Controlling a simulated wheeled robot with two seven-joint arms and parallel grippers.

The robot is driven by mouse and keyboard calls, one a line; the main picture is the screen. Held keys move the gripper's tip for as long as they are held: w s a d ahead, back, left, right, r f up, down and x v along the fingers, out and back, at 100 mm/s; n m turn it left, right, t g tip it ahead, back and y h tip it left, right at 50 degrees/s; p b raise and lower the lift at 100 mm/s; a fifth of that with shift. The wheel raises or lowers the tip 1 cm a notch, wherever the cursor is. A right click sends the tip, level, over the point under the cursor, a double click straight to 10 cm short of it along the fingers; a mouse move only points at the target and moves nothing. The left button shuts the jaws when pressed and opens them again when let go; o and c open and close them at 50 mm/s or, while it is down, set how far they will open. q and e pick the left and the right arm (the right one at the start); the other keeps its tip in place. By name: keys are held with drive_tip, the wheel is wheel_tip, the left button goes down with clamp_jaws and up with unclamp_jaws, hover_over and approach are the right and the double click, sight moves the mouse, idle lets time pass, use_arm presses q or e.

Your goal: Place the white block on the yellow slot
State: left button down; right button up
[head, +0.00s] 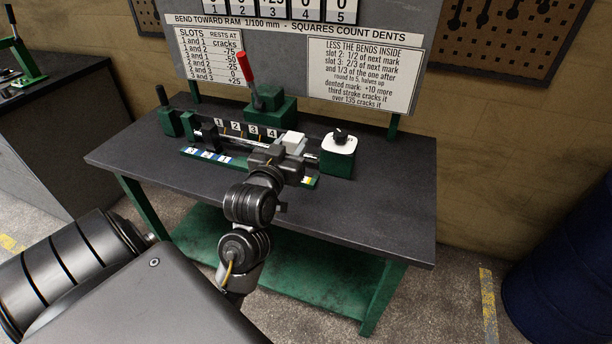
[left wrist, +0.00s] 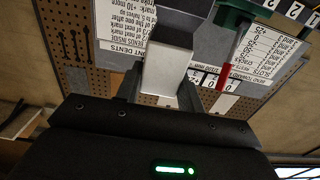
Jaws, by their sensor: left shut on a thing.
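The white block (head: 294,142) is at the right end of the green fixture on the bench. My left gripper (head: 284,154) is shut on it. In the left wrist view the block (left wrist: 168,62) shows between the fingers, its pale face toward the camera. A small yellow patch (head: 308,180) shows at the right end of the strip along the fixture's front, just right of and below my gripper. My gripper hides the middle of that strip. I cannot tell whether the block touches the fixture. My right gripper is not in view.
Blue numbered slots (head: 207,156) line the strip's left part. White tags (head: 237,127) stand behind the rod. A green press with a red lever (head: 246,68) stands behind, and a green box with a black knob (head: 340,142) at right. The bench's front (head: 350,210) is clear.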

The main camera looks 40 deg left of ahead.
use_arm(q)
drive_tip(key=shift+w+a+f, duration=0.1)
drive_tip(key=shift+w+f, duration=0.05)
drive_tip(key=shift+w, duration=0.1)
drive_tip(key=w+a+f, duration=0.6)
drive_tip(key=w+f, duration=0.6)
drive_tip(key=shift+f, duration=0.3)
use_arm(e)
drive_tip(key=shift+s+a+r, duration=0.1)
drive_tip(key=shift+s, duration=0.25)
use_arm(q)
drive_tip(key=c, duration=1.3)
unclamp_jaws()
drive_tip(key=shift+f, duration=0.25)
drive_tip(key=shift+c, duration=0.2)
drive_tip(key=o, duration=0.5)
drive_tip(key=shift+s, duration=0.1)
drive_tip(key=shift+c, duration=0.2)
drive_tip(key=shift+r, duration=0.2)
